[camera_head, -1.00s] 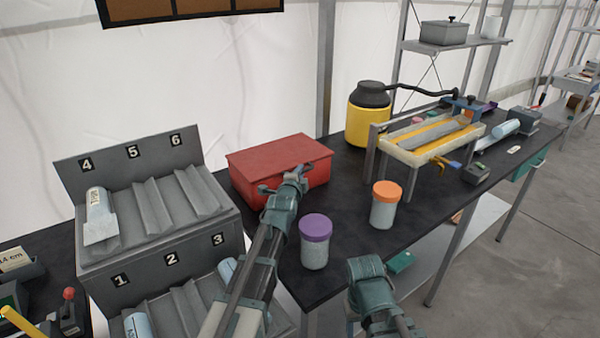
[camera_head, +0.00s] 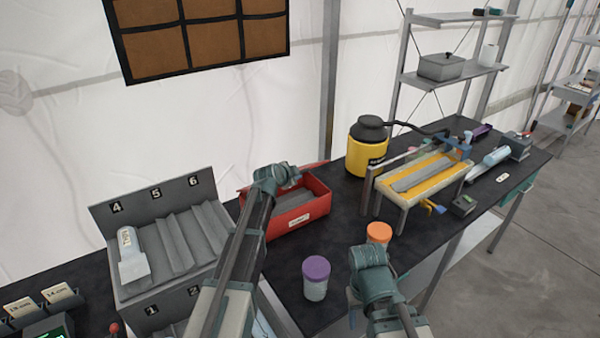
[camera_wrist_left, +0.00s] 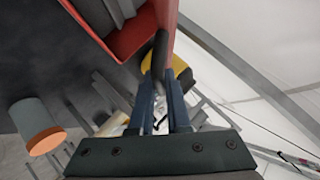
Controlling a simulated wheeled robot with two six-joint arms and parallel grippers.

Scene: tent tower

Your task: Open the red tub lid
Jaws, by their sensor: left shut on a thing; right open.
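The red tub (camera_head: 312,213) stands on the dark bench with its top open, and grey pieces show inside it. Its red lid is tipped up at the back, and a thin edge of the lid (camera_head: 318,164) shows beside my left gripper (camera_head: 288,176). In the left wrist view the lid (camera_wrist_left: 167,18) is a narrow red strip at the fingertips of my left gripper (camera_wrist_left: 160,78), which is shut on it. The tub (camera_wrist_left: 125,42) is left of it there. My right gripper (camera_head: 366,257) is open, in front of the orange-lidded jar; its fingertips are mostly hidden.
A purple-lidded jar (camera_head: 316,278) and an orange-lidded jar (camera_head: 379,233) stand in front of the tub. A yellow canister (camera_head: 366,150) and a yellow-grey rack (camera_head: 425,175) are to the right. A numbered grey rack (camera_head: 150,215) is at the left.

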